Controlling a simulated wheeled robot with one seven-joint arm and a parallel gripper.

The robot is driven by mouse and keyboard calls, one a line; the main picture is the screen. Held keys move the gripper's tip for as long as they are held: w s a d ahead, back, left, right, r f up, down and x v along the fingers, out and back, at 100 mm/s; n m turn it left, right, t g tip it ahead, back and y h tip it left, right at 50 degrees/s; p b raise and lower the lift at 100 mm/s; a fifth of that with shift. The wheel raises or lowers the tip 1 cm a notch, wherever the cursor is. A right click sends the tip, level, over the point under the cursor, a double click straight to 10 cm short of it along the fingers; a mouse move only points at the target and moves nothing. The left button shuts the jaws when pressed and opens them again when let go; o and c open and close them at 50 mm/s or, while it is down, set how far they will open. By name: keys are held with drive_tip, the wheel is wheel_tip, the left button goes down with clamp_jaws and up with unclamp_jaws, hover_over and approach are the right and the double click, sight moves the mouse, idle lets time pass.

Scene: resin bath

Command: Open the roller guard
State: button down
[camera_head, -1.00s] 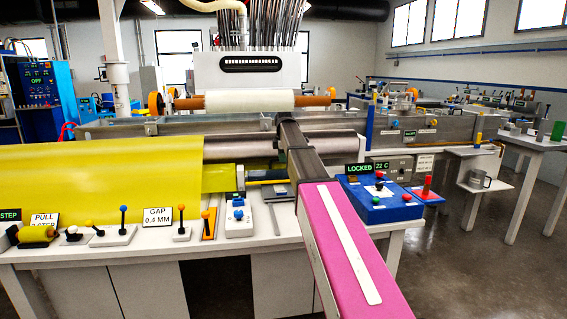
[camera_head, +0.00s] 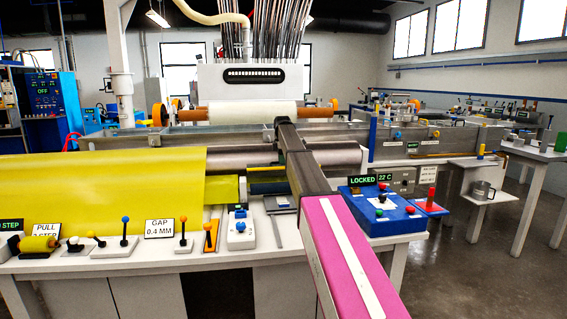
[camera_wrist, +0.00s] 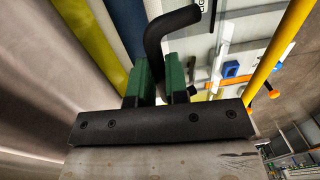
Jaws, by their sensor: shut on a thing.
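In the wrist view my gripper (camera_wrist: 158,82) has its two green fingers around the lower end of a black bent bar (camera_wrist: 168,34), which looks like a handle. The bar rises from between the fingers and curves to the right. I cannot tell clearly which part is the roller guard, or whether this bar belongs to it. In the head view my arm reaches to the grey rollers (camera_head: 333,154), and the fingers are hidden there. A blue control box (camera_head: 382,222) stands right of my arm, below a display (camera_head: 366,181) reading "LOCKED".
A wide yellow sheet (camera_head: 110,195) covers the left of the machine. Small levers, a blue-knobbed switch block (camera_head: 240,233) and a "GAP 0.4 MM" sign (camera_head: 160,227) line the front ledge. A red-handled block (camera_head: 431,205) and a metal mug (camera_head: 481,191) are at right.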

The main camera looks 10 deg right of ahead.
drive_tip(key=shift+w+f+g, duration=0.25)
drive_tip(key=shift+w+g, duration=0.25)
drive_tip(key=shift+g, duration=0.1)
drive_tip(key=shift+s, duration=0.1)
drive_tip(key=c, duration=1.1)
unclamp_jaws()
drive_tip(key=shift+f, duration=0.1)
